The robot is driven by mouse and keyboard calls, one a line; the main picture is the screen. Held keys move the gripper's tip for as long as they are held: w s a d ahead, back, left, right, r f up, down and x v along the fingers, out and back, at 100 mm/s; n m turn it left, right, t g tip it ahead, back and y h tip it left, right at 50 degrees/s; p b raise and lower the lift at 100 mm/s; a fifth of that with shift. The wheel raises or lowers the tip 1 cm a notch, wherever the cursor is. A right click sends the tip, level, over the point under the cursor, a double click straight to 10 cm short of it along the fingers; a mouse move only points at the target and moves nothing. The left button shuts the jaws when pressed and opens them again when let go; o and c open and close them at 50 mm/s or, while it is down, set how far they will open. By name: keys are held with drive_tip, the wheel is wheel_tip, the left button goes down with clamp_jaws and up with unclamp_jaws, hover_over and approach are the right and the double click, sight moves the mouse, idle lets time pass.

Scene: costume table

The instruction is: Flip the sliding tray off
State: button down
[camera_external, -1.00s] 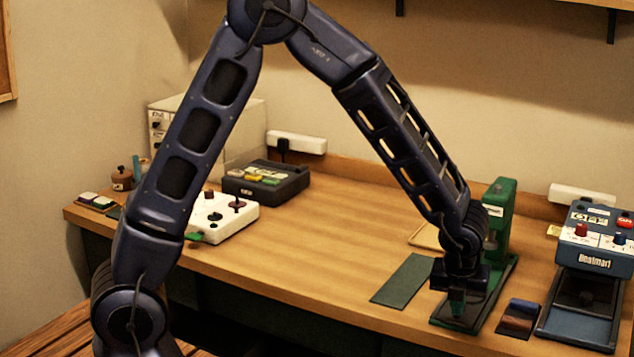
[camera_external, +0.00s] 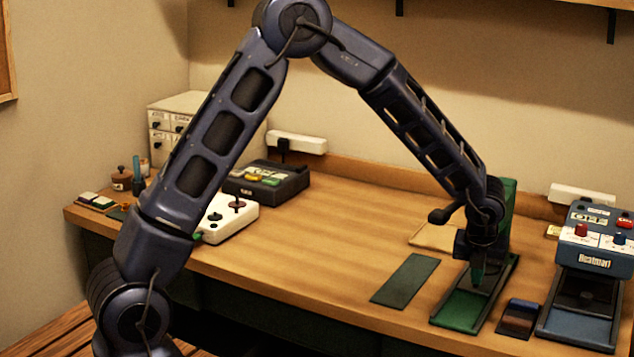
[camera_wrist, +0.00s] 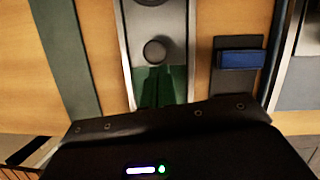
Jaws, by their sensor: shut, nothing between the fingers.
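A green machine (camera_external: 507,195) stands upright at the right of the desk, partly hidden behind my arm. Its long, dark-rimmed base (camera_external: 458,311) runs toward the front edge and has a green floor. I cannot tell which part of it slides. My gripper (camera_external: 477,276) points down over the middle of this base, shut and empty; contact is unclear. My wrist hides part of the base there.
A dark green strip (camera_external: 405,281) lies left of the base. A small dark block (camera_external: 518,318) and a blue Beatmart machine (camera_external: 597,240) stand close on its right. A white box with knobs (camera_external: 229,217) and a dark console (camera_external: 266,180) are left. The desk's middle is clear.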

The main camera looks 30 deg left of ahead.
drive_tip(key=shift+w+r, duration=0.15)
drive_tip(key=s, duration=0.4)
drive_tip(key=shift+s+d+r, duration=0.3)
drive_tip(key=shift+d, duration=0.05)
drive_tip(key=v, duration=0.9)
drive_tip(key=shift+r, duration=0.4)
drive_tip(key=s+a+r+n, duration=0.2)
drive_tip(key=a+r+n, duration=0.3)
drive_tip(key=a, duration=0.4)
drive_tip(key=s+a+r+n+y, duration=0.1)
drive_tip(key=s+a+r+n, duration=0.1)
drive_tip(key=a+r+n, duration=0.6)
drive_tip(key=s+a+r+n, duration=0.1)
drive_tip(key=a+r+n, duration=0.15)
drive_tip(key=a, duration=0.85)
drive_tip(key=s+a+r+n+t+h, duration=0.1)
drive_tip(key=s+a+n, duration=1.7)
drive_tip(key=s, duration=0.2)
drive_tip(key=shift+s+n+h, duration=0.2)
drive_tip(key=shift+n+h, duration=0.1)
drive_tip(key=shift+n, duration=0.05)
